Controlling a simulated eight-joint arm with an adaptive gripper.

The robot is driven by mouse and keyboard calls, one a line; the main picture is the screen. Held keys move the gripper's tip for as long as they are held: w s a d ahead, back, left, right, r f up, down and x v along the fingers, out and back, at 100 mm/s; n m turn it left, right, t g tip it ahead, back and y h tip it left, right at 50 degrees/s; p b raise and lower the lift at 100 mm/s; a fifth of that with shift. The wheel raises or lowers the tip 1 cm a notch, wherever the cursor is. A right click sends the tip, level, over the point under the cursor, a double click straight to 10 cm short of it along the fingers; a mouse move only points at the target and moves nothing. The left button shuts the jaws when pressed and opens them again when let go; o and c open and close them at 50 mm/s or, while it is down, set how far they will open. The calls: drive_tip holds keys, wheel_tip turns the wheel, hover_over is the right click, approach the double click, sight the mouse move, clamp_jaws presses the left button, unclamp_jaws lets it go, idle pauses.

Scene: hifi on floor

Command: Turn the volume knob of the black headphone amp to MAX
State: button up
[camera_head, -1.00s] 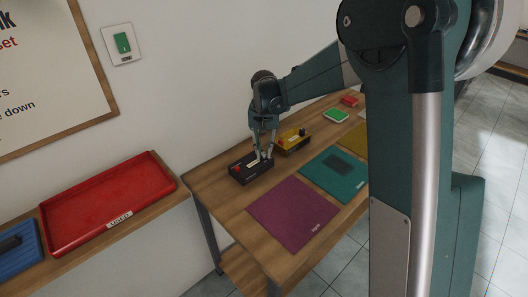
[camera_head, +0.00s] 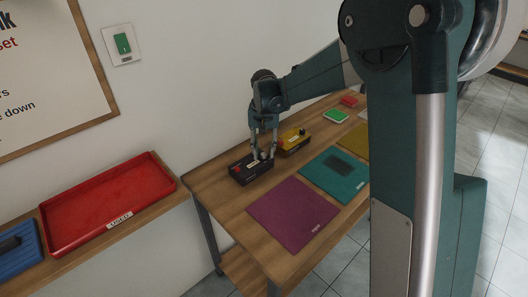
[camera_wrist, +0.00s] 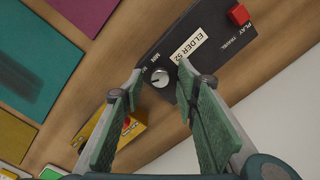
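The black headphone amp (camera_head: 241,176) stands near the wall side of the wooden table. In the wrist view the amp (camera_wrist: 219,68) shows a label reading ELDER S2, a red button (camera_wrist: 239,15) and a silver round volume knob (camera_wrist: 160,78). A MIN mark is printed beside the knob; I cannot make out a MAX mark, and a fingertip covers part of that edge. My gripper (camera_wrist: 160,72) is open, its fingertips on either side of the knob with gaps showing. It points down over the amp in the head view (camera_head: 263,157). The knob's pointer direction is hard to read.
A yellow box (camera_head: 292,148) stands close behind the amp, partly under a finger in the wrist view. Purple (camera_head: 292,213) and teal (camera_head: 345,185) mats lie in front. A red tray (camera_head: 105,200) is on a ledge at left.

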sight(265, 155)
wheel_tip(265, 155, up, 12)
drive_tip(key=shift+f, duration=0.25)
idle(0.4)
drive_tip(key=s+d+r+t, duration=0.2)
drive_tip(key=s+d+r, duration=0.2)
drive_tip(key=s+d, duration=0.5)
drive_tip(key=s+d+r+t, duration=0.2)
drive_tip(key=s+d+r, duration=0.2)
drive_tip(key=s+d, duration=0.45)
drive_tip(key=s+d+f+t, duration=0.1)
drive_tip(key=s+d+f, duration=0.2)
drive_tip(key=s, duration=0.7)
drive_tip(key=s+d+f+t+b, duration=0.1)
drive_tip(key=s+d, duration=0.4)
drive_tip(key=s, duration=0.5)
drive_tip(key=shift+s+f+n+t+b, duration=0.3)
drive_tip(key=shift+f+t, duration=0.3)
drive_tip(key=shift+f, duration=0.6)
